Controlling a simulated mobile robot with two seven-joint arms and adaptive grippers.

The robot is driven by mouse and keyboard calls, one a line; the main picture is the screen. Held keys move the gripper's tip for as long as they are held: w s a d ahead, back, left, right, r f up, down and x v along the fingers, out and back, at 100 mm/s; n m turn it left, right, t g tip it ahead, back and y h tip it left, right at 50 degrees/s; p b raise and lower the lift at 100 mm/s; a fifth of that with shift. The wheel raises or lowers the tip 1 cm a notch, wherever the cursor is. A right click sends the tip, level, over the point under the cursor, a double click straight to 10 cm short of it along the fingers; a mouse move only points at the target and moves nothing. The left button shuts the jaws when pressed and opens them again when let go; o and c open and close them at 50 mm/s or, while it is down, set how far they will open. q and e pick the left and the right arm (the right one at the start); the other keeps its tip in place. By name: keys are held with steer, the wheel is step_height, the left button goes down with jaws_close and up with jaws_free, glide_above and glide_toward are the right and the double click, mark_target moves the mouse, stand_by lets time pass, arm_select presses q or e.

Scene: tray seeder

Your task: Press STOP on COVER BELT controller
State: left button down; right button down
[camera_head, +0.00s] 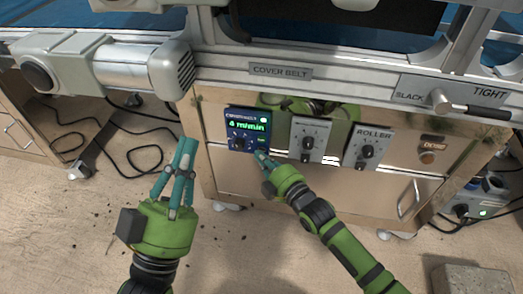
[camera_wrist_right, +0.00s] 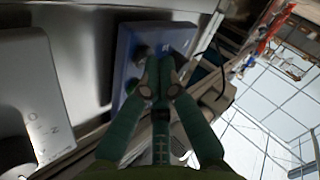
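The COVER BELT controller (camera_head: 248,128) is a blue box on the cabinet front. Its green display reads "4 m/min", with a dark knob and small buttons below; I cannot read a STOP label. My right gripper (camera_head: 261,157) is at the controller's lower right edge, its fingertips together and empty. In the right wrist view the fingertips (camera_wrist_right: 160,82) overlap the blue controller (camera_wrist_right: 143,38) and hide part of its face.
A grey knob box (camera_head: 309,138) and the ROLLER box (camera_head: 369,147) stand right of the controller. The metal rail with the COVER BELT sign (camera_head: 281,71) runs above. A SLACK/TIGHT lever (camera_head: 440,101) is at right. Black cables (camera_head: 145,160) lie on the floor at left.

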steer(key=shift+w, duration=0.15)
stand_by(0.3)
steer(key=shift+s+a+p, duration=0.15)
steer(key=shift+s+p, duration=0.5)
steer(key=shift+s, duration=0.1)
steer(key=shift+s+a+p, duration=0.2)
steer(key=shift+s+p, duration=0.3)
steer(key=shift+s, duration=0.3)
steer(key=shift+s+a+p, duration=0.25)
steer(key=shift+s+p, duration=0.3)
steer(key=shift+s, duration=0.3)
steer(key=shift+s+a+p, duration=0.2)
steer(key=shift+s+p, duration=0.3)
steer(key=shift+s, duration=0.3)
